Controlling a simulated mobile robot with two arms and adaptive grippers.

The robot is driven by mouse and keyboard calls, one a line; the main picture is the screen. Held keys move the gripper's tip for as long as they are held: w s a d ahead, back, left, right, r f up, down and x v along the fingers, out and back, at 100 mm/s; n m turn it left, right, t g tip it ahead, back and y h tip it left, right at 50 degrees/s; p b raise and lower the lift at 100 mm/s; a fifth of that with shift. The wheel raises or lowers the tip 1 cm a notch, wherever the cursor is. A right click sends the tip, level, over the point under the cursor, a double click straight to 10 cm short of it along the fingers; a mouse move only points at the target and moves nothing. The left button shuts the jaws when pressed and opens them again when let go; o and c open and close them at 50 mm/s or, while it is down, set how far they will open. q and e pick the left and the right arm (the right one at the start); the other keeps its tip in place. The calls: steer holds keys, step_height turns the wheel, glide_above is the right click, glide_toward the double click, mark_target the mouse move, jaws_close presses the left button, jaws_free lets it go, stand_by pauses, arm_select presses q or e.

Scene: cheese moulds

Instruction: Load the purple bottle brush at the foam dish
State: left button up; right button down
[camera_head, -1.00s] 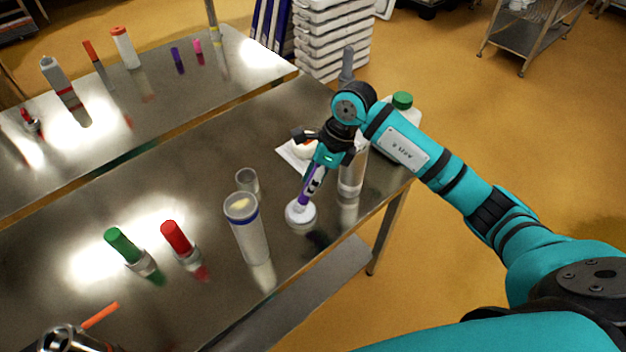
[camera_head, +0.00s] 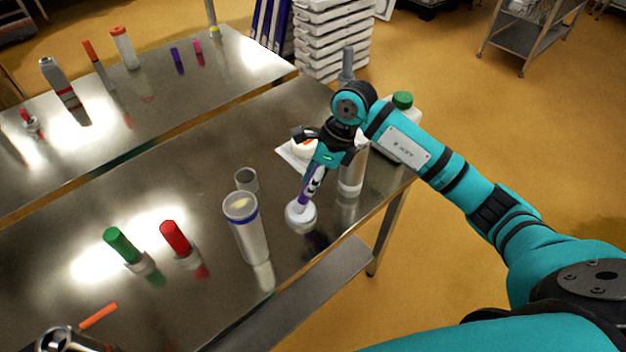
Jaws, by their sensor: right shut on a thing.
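My right gripper (camera_head: 318,172) is shut on the purple bottle brush (camera_head: 309,190), holding it tilted with its lower end down. The lower end meets a small round white thing (camera_head: 300,216) low over or on the near table. This white thing seems to be the foam dish; I cannot tell where brush head and foam part. The gripper hides the brush's upper part.
A clear cylinder with a blue band (camera_head: 249,235) and a small cup (camera_head: 247,181) stand left of the brush. A clear cylinder (camera_head: 352,176) and a green-capped bottle (camera_head: 402,125) stand right. Green (camera_head: 122,245) and red (camera_head: 176,238) brushes stand farther left.

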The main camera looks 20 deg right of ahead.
mark_target(313, 171)
steer(key=shift+f, duration=0.15)
steer(key=shift+r+p, duration=0.45)
steer(key=shift+r, duration=0.35)
steer(key=shift+r+p, duration=1.4)
steer(key=shift+r, duration=1.4)
steer(key=shift+s+a+n, duration=0.15)
steer(key=shift+a+n, duration=0.05)
steer(key=shift+n, duration=0.3)
steer(key=s+f+n+g+h+b, duration=0.1)
steer(key=s+n, duration=0.5)
steer(key=n, duration=0.6)
steer(key=s+d+f+n+g+h+b, duration=0.1)
steer(key=s+f+n+g+h+b, duration=0.1)
steer(key=s+n, duration=0.5)
steer(key=n+g+h+b, duration=0.1)
steer(key=n+h+b, duration=0.1)
steer(key=n, duration=0.3)
steer(key=shift+d+h+b, duration=0.25)
steer(key=shift+h+b, duration=0.15)
steer(key=shift+b, duration=0.35)
